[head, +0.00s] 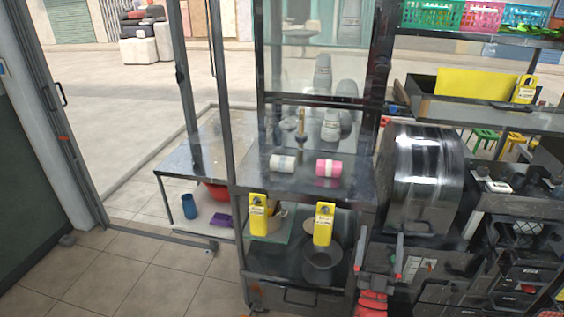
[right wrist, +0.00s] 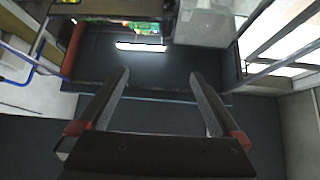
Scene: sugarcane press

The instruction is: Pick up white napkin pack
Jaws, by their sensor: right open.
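A small white pack with a grey band (head: 282,162), which looks like the white napkin pack, lies on the metal counter of the glass-fronted stand. A pink and white pack (head: 328,168) lies to its right. My right gripper (head: 379,245) is low and to the right of both packs, apart from them, with its fingers pointing up in the head view. In the right wrist view the right gripper (right wrist: 159,85) is open with nothing between its fingers. The packs cannot be made out in that view. My left gripper is not in view.
Yellow tags (head: 258,214) hang below the counter's front edge. A shiny metal press (head: 424,170) stands right of the counter. A metal frame post (head: 225,90) rises at left. A low side table (head: 185,162) stands further left. Tiled floor (head: 140,270) at front left is clear.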

